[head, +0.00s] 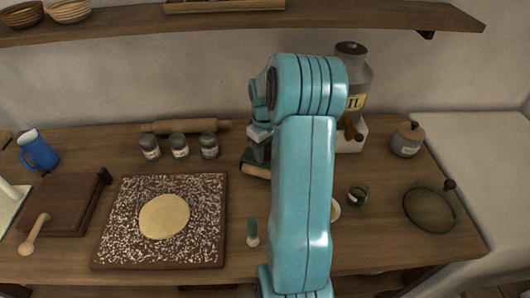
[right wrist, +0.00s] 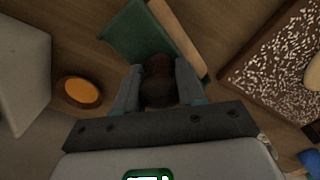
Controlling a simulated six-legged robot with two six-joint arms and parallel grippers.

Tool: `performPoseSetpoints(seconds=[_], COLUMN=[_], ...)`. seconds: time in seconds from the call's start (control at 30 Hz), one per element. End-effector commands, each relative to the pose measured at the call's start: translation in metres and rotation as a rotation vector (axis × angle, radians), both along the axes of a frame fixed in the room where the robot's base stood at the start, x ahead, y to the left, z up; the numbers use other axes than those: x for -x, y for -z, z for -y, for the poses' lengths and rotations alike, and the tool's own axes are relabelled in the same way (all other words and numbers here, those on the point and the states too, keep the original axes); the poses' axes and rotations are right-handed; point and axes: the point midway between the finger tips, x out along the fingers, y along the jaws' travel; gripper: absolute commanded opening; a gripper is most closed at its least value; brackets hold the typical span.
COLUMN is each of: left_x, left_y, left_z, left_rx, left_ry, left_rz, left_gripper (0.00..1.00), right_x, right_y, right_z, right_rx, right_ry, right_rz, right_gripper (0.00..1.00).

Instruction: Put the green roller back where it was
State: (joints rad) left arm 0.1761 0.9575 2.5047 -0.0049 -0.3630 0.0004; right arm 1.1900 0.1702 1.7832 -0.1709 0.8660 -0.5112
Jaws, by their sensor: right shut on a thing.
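The green roller (right wrist: 140,38) shows in the right wrist view as a dark green body just beyond my fingertips, with a dark brown rounded end between the fingers. My right gripper (right wrist: 160,88) is shut on that brown end. In the head view my right gripper (head: 260,138) is at the middle back of the table, partly behind my teal arm. A bit of the green roller (head: 249,157) shows below it. A pale wooden bar (right wrist: 178,38) lies beside the green body. I cannot tell whether the roller touches the table. My left gripper is not in view.
A wooden rolling pin (head: 186,126) and several grey jars (head: 179,146) stand left of the gripper. A floured board (head: 215,190) with dough is at front left.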

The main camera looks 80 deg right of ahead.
Motion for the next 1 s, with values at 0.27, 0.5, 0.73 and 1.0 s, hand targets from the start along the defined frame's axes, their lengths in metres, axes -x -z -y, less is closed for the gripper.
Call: performPoseSetpoints(seconds=[0.27, 0.5, 0.73, 1.0], left_x=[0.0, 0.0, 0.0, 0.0], left_y=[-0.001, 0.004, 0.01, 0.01], left_z=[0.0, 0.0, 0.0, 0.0], left_rx=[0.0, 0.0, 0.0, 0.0], left_ry=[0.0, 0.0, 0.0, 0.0], left_rz=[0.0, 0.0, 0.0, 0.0], left_gripper=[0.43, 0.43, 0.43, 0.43], right_x=[0.0, 0.0, 0.0, 0.001], right_y=[0.011, 0.017, 0.025, 0.028], right_z=[0.0, 0.0, -0.001, -0.003], right_rx=[0.003, 0.002, -0.002, -0.009], right_ry=[0.001, 0.0, 0.0, 0.0], right_rz=[0.001, 0.0, -0.001, -0.003], right_gripper=[0.0, 0.0, 0.0, 0.65])
